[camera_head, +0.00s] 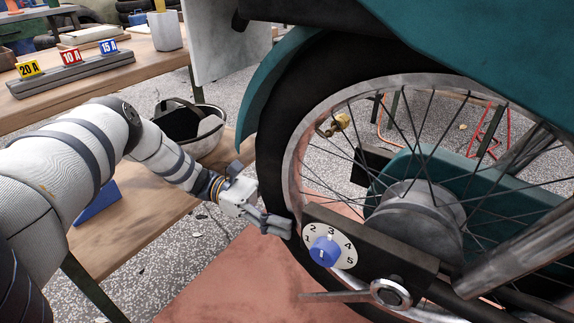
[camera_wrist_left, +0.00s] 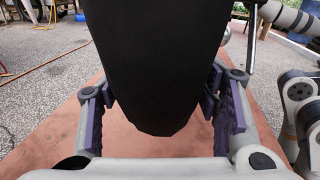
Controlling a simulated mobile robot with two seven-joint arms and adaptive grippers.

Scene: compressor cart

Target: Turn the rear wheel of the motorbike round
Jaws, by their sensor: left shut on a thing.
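The motorbike's rear wheel (camera_head: 300,110) fills the right half of the head view, with a black tyre, a metal rim and thin spokes round a grey hub. My left gripper (camera_head: 284,222) is at the lower left edge of the tyre, shut on it. In the left wrist view the black tyre (camera_wrist_left: 160,70) stands between the two fingers of my left gripper (camera_wrist_left: 160,108), with a finger at each side. Part of the far finger is hidden behind the tyre in the head view. My right gripper does not show.
A dial with a blue knob (camera_head: 324,251) sits on a dark bar beside the wheel, above a metal lever (camera_head: 335,296). A teal mudguard (camera_head: 262,95) curves over the tyre. A wooden bench (camera_head: 130,225) with a dark bowl-shaped container (camera_head: 190,134) stands at the left.

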